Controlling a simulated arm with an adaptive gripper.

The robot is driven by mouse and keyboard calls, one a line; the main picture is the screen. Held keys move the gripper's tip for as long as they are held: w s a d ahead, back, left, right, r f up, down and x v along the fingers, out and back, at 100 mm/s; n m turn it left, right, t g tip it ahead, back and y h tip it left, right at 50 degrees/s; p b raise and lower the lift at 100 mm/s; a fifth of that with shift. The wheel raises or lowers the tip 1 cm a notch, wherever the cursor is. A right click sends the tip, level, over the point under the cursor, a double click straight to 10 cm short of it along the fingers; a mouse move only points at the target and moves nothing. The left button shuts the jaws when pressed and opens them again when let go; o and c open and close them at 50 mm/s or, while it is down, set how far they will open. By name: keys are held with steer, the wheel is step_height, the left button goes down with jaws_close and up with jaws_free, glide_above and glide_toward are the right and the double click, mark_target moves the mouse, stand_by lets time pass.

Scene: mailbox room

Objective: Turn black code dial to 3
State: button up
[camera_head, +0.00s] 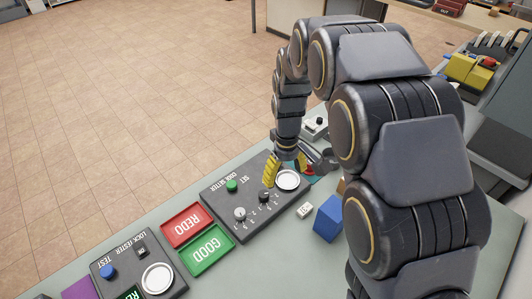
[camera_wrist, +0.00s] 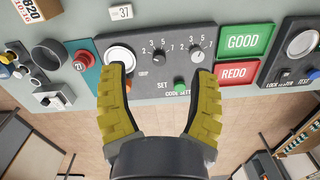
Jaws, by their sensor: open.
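The grey code setter panel (camera_head: 218,197) lies on the bench and also shows in the wrist view (camera_wrist: 140,86). Its black code dial (camera_head: 265,197) is beside the white round disc (camera_head: 288,180); in the wrist view the black dial (camera_wrist: 157,56) is left of the silver dial (camera_wrist: 197,56). Numbers ring both dials; the black dial's pointer setting is too small to tell. My gripper (camera_head: 271,170) has yellow fingers, spread open and empty. In the wrist view, my gripper (camera_wrist: 161,70) frames the black dial between its fingertips, with no visible contact. The silver dial (camera_head: 240,213) is near the right finger.
A green SET button (camera_head: 232,186) is on the panel. Red REDO (camera_head: 186,225) and green GOOD (camera_head: 207,250) trays adjoin it, then the lock tester (camera_head: 118,262). A blue cube (camera_head: 328,219) and a small white numbered block (camera_head: 305,210) lie close by.

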mark_target(264, 194)
steer(key=w+a+f, duration=0.1)
steer(key=w+f, duration=0.1)
steer(key=f, duration=0.1)
steer(key=w+a+f+n, duration=0.1)
steer(key=w+a+f, duration=0.1)
steer(key=f, duration=0.1)
steer(key=w+a+f+n, duration=0.1)
steer(key=w+a+f, duration=0.1)
steer(key=f, duration=0.1)
step_height(264, 194, down, 8)
steer(key=shift+r, duration=0.1)
jaws_close()
